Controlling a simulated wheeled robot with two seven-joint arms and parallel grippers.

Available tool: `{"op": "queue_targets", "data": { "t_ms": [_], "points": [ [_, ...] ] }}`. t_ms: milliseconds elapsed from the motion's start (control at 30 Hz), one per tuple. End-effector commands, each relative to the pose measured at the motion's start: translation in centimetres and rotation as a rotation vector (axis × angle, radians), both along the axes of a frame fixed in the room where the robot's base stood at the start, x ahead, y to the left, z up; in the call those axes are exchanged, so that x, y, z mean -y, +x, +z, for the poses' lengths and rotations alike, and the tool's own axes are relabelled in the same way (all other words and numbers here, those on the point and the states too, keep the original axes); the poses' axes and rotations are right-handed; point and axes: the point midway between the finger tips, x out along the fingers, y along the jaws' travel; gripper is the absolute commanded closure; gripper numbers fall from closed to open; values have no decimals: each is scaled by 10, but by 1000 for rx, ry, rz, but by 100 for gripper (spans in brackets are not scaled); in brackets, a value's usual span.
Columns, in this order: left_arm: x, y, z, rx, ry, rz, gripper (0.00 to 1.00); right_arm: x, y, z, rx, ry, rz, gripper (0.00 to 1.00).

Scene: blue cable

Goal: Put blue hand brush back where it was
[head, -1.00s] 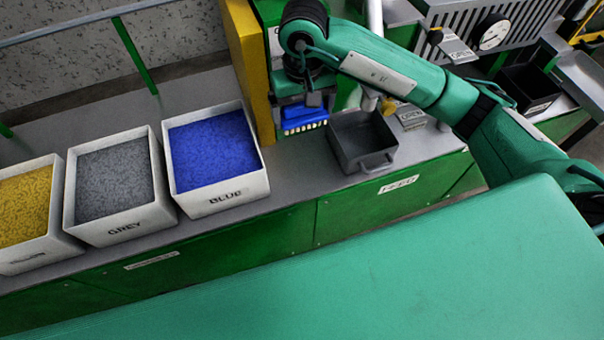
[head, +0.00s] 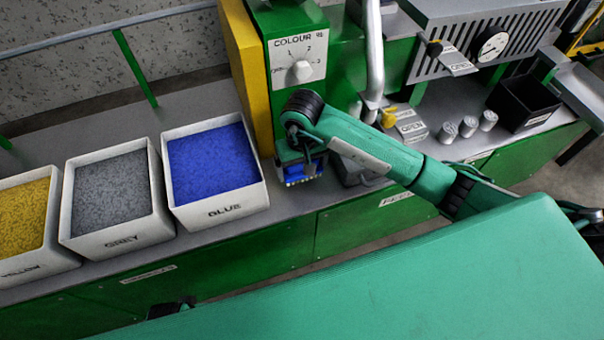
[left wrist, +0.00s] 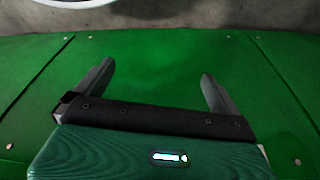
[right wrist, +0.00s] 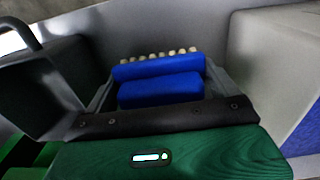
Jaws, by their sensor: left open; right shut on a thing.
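The blue hand brush (head: 302,173) is held in my right gripper (head: 299,158), between the blue bin and the dark grey tray. In the right wrist view, the brush (right wrist: 161,88) sits between the two fingers, its pale bristles pointing away from the gripper. The gripper hides much of the brush in the head view, and I cannot tell whether it touches the bench. My left gripper (left wrist: 158,86) is open and empty in the left wrist view, in front of a green panel.
The white blue-filled bin (head: 265,192) stands just left of the brush. The dark grey tray (head: 352,178) is close on its right, partly hidden by my arm. Grey and yellow bins stand farther left. The green machine (head: 283,105) rises behind. The grey bench (head: 300,200) has a narrow free front strip.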

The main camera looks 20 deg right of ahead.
Motion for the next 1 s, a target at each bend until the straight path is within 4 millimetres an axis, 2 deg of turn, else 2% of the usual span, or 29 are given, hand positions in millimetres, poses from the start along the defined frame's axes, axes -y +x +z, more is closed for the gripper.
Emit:
{"op": "queue_targets", "data": {
  "t_ms": [300, 733, 767, 800, 1000],
  "points": [
    [0, 0, 1, 1, 0, 0, 0, 0, -1, -37, -3, 0, -1, 31],
    [0, 1, 4, 3, -1, 0, 0, 0, 0, -41, 1, 0, 0, 31],
    [0, 1, 7, 7, -1, 0, 0, 0, 0, -41, 0, 0, 0, 4],
    [0, 2, 10, 10, -3, 0, 0, 0, 0, -40, 0, 0, 0, 0],
    [0, 2, 9, 9, -2, 0, 0, 0, 0, -40, 0, 0, 0, 0]
  ]
}}
